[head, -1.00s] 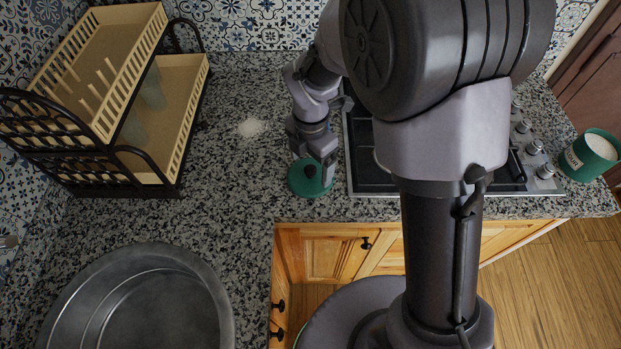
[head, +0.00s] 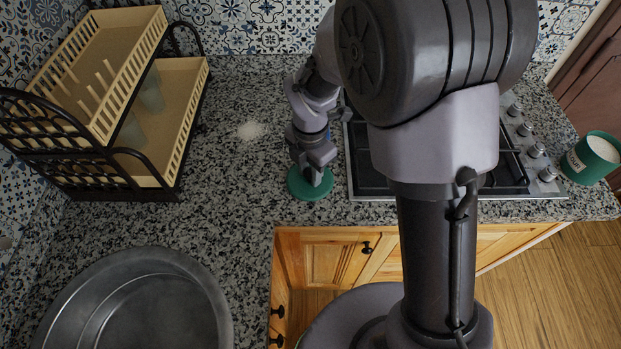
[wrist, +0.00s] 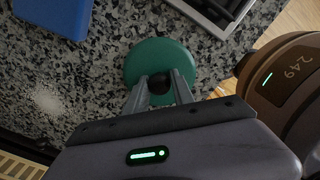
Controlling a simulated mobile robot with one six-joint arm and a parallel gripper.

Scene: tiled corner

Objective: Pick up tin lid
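The tin lid (head: 299,188) is a round green disc with a dark knob, lying flat on the granite counter beside the cooktop. It also shows in the wrist view (wrist: 146,56). My gripper (head: 312,176) is over the lid, pointing down. In the wrist view my gripper (wrist: 161,84) has its two fingers apart, with the dark knob between them. Whether the fingers touch the knob is hard to tell. In the head view my gripper covers the knob and part of the lid.
A green tin with white contents (head: 592,157) stands right of the cooktop (head: 375,180). A two-tier dish rack (head: 185,125) is at left, with a round metal basin (head: 207,290) in front. White powder (head: 250,131) lies on the counter. A blue object (wrist: 52,17) is near the lid.

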